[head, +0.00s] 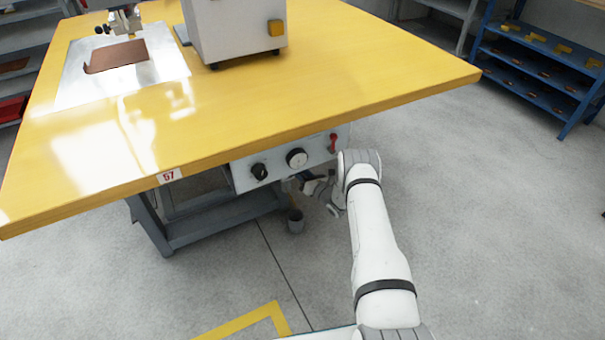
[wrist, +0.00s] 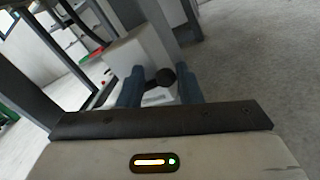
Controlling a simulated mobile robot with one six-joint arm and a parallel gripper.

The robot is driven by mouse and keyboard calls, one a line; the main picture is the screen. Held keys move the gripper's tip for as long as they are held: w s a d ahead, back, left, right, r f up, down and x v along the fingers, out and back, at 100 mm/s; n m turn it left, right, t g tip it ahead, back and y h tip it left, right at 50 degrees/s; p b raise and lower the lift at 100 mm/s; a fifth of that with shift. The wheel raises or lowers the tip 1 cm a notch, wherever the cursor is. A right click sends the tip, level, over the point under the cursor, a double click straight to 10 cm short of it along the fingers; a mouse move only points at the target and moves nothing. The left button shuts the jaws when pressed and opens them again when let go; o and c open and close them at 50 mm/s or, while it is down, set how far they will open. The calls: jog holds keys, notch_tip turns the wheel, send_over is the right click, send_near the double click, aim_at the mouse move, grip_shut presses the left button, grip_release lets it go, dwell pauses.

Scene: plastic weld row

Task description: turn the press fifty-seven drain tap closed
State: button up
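The press fifty-seven table carries a red "57" label (head: 171,176) on its front edge. In the wrist view a black ball-ended handle (wrist: 166,77), apparently the drain tap's, shows between the fingertips, in front of a grey box. My gripper (wrist: 160,88) is open, with its two blue fingers either side of the handle; I cannot tell whether either touches it. In the head view my gripper (head: 318,186) is low under the control panel, partly hidden by my arm. The tap itself cannot be made out clearly there.
The control panel (head: 285,172) under the yellow tabletop (head: 330,85) has a black knob (head: 259,171), a white dial (head: 297,157) and a red lever (head: 333,143). A small grey cup (head: 295,221) stands below. The floor to the right is clear up to a blue rack (head: 540,65).

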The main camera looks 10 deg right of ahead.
jog(key=shift+s+f, duration=0.1)
jog(key=shift+f, duration=0.05)
jog(key=c, duration=0.3)
jog(key=shift+a, duration=0.1)
jog(key=shift+c, duration=0.2)
